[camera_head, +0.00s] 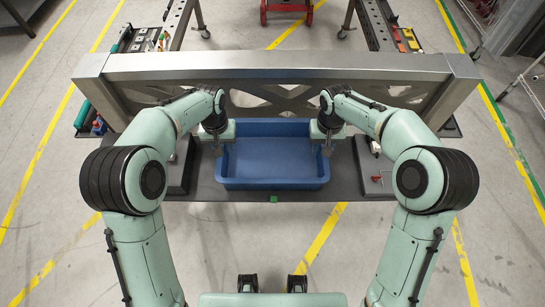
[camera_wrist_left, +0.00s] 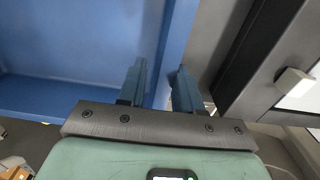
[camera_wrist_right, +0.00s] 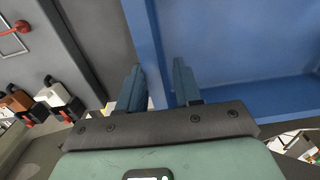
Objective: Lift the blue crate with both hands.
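The blue crate (camera_head: 272,184) sits upright on a dark platform, empty inside. My left gripper (camera_head: 216,150) is at its left wall and my right gripper (camera_head: 327,150) is at its right wall, both pointing down. In the left wrist view the fingers (camera_wrist_left: 160,85) straddle the crate's wall (camera_wrist_left: 176,35), one inside and one outside, with a narrow gap at the outer finger. In the right wrist view the fingers (camera_wrist_right: 160,85) straddle the opposite wall (camera_wrist_right: 145,35), also with a slim gap at the outer finger. Both grippers look open.
The dark platform (camera_head: 240,196) carries grey blocks on both sides of the crate. A metal beam (camera_head: 270,66) runs behind the crate. A green mark (camera_head: 273,199) is on the platform's front edge. Floor in front is open.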

